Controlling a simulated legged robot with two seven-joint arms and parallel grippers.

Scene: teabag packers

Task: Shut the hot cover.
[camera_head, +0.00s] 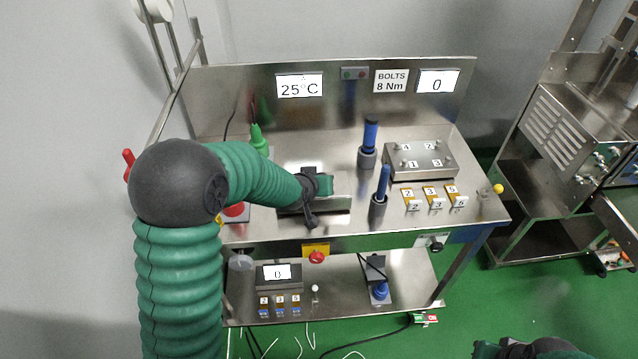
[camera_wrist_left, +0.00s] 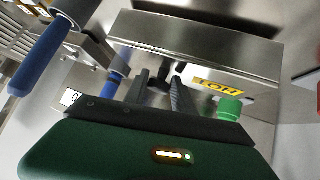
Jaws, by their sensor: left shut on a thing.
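The hot cover (camera_head: 337,204) is a shiny metal piece at the left-middle of the steel bench. In the left wrist view the cover (camera_wrist_left: 195,35) fills the upper middle, and a yellow HOT label (camera_wrist_left: 218,87) shows upside down on a mirror-like face. My left gripper (camera_head: 309,210) reaches the cover from the left. In the left wrist view its fingers (camera_wrist_left: 163,88) are shut on a dark part, apparently the cover's handle, which they mostly hide. The cover's exact angle is unclear.
Blue-handled tools stand in grey holders (camera_head: 367,157) and (camera_head: 378,207) right of the cover. A metal bolt block (camera_head: 420,160) and numbered tags (camera_head: 431,197) lie further right. A green-handled tool (camera_head: 258,139) stands behind my arm. The back panel (camera_head: 225,95) shows 25°C.

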